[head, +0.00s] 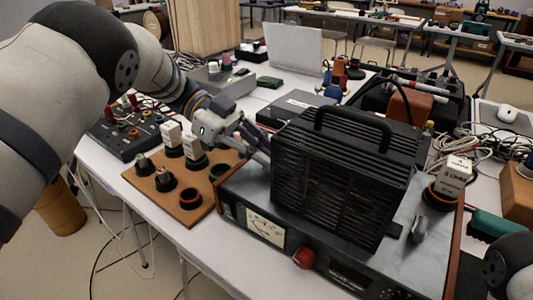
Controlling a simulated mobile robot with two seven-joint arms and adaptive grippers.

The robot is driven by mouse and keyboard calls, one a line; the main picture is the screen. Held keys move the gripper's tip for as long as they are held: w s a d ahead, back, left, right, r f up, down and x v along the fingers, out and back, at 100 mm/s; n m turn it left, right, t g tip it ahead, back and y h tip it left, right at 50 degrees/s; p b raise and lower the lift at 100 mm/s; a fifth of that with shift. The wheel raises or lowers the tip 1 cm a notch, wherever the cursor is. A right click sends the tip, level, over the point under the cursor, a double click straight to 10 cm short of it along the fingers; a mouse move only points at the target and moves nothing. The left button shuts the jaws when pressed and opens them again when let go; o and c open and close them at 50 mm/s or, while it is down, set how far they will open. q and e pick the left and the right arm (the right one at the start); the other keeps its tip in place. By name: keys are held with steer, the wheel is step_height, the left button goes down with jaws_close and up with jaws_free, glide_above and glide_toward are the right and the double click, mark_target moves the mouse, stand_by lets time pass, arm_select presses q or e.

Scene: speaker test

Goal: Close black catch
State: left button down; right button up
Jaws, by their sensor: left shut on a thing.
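A black slatted cage (340,175) with a top handle stands on a tube amplifier (325,265) with a wooden-edged case, a meter and a red knob. My left gripper (262,152) reaches in from the left and is at the cage's left side. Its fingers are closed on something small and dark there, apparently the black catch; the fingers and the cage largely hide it. I cannot tell the catch's exact position. A small grey lever-like part (419,229) is at the right of the cage. Only a piece of my right arm shows at the lower right; its gripper is out of view.
A wooden board (150,182) with sockets and white-topped tubes lies left of the amplifier. A white-labelled tube (454,175) stands at its right rear. Cables (455,140) and a green-black brush-like thing (495,226) lie on the right. Equipment crowds the table behind.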

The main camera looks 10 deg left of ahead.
arm_select(q)
steer(key=c, duration=1.8)
jaws_free()
steer(key=shift+s+f, duration=0.2)
steer(key=shift+f, duration=0.05)
steer(key=shift+o, duration=0.4)
steer(key=shift+d+r, duration=0.1)
steer(key=shift+r, duration=0.05)
steer(key=v, duration=0.7)
steer(key=shift+a, duration=0.25)
steer(key=shift+w+r, duration=0.1)
